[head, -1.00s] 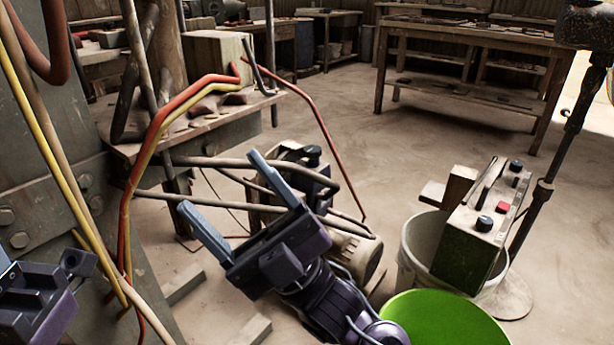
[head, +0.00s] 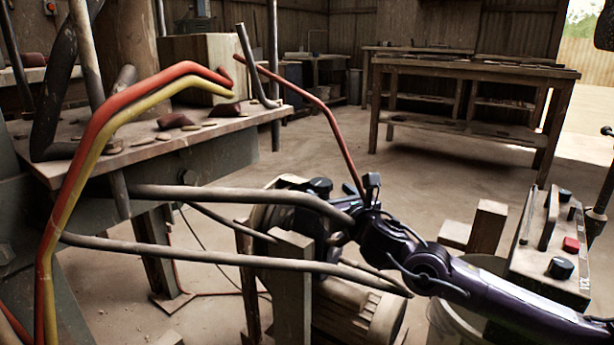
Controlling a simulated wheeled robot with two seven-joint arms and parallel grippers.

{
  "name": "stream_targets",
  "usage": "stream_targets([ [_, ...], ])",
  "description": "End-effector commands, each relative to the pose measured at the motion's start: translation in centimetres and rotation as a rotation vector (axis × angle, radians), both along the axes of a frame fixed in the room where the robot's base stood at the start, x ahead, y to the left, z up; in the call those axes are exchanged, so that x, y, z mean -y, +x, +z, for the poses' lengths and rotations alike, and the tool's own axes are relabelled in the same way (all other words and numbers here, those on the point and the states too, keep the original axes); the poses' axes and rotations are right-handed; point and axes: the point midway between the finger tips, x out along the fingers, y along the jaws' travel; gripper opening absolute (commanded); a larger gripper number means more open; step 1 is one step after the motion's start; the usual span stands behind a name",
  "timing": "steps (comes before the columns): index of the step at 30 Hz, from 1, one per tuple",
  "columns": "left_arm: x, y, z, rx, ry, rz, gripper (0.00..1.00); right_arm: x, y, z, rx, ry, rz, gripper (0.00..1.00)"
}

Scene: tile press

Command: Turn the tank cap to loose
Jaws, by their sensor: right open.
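A round black cap (head: 320,186) stands on top of the engine-like machine in the middle of the head view. It looks like the tank cap, but I cannot tell its turn position. My right gripper (head: 346,222) is just right of and below the cap in the picture, at the end of my arm coming in from the lower right. It is open. Its fingers are mostly hidden among the pipes and machine, and I cannot see whether they touch anything. My left gripper is out of view.
Grey bent pipes (head: 230,260) cross in front of the machine. Red and yellow hoses (head: 125,105) run along the press table (head: 190,135) at left. Open floor leads to a wooden bench (head: 470,72).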

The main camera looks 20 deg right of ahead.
Motion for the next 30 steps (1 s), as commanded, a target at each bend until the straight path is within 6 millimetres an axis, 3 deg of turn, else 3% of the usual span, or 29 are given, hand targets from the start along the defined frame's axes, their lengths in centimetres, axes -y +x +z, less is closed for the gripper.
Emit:
stream_targets([
  [5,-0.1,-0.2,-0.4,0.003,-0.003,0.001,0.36,0.3,1.3,0.0,0.004,-0.003,-0.008,0.7],
  [18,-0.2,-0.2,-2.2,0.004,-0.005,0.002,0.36,0.5,7.1,-0.1,0.002,-0.003,-0.003,0.7],
  [30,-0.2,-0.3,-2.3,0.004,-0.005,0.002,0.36,0.5,7.8,0.0,-0.001,-0.006,-0.002,0.67],
])
